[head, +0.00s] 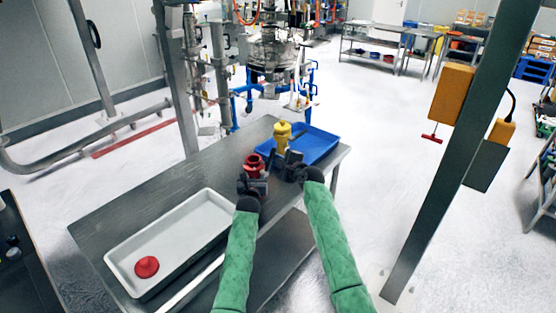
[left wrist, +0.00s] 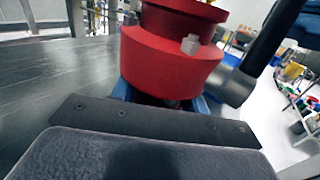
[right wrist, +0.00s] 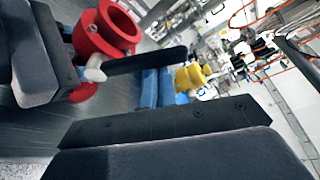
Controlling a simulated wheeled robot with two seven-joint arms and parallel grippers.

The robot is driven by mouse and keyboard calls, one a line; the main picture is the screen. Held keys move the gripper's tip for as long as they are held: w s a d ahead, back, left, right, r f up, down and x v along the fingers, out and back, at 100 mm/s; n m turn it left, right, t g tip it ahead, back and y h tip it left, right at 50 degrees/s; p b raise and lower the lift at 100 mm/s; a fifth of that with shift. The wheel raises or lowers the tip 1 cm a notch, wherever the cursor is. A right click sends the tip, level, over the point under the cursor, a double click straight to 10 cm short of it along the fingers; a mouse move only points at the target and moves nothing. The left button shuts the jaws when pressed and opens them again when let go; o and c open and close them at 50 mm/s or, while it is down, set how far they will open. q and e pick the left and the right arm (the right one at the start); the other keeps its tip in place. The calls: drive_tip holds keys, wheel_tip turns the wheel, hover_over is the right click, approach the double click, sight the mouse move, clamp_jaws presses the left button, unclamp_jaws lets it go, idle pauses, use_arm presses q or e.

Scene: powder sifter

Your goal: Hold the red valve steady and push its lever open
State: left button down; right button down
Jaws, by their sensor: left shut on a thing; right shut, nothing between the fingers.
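The red valve (head: 253,166) stands upright at the table's right part, near its front edge. My left gripper (head: 252,186) is shut on the valve; the left wrist view shows the red body (left wrist: 172,50) right above a dark finger. The right wrist view shows the valve (right wrist: 108,28) at upper left, with a black lever (right wrist: 140,62) reaching right from a pale stem. My right gripper (head: 292,170) is shut and empty, just right of the valve. Its finger lies below the lever in the right wrist view; I cannot tell whether they touch.
A blue tray (head: 325,143) lies behind my right gripper, with a yellow valve-like part (head: 282,137) by its left side. A white tray (head: 118,250) holding a red cone (head: 146,267) is at the table's left. Bare metal tabletop (head: 180,172) lies behind the white tray.

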use_arm(q)
drive_tip(key=shift+a, duration=0.1)
use_arm(e)
drive_tip(key=s+d, duration=0.5)
drive_tip(key=d, duration=0.3)
drive_tip(key=shift+s, duration=0.3)
drive_tip(key=shift+f, duration=0.1)
use_arm(q)
drive_tip(key=c, duration=0.7)
unclamp_jaws()
drive_tip(key=shift+o, duration=0.2)
drive_tip(key=shift+s, duration=0.1)
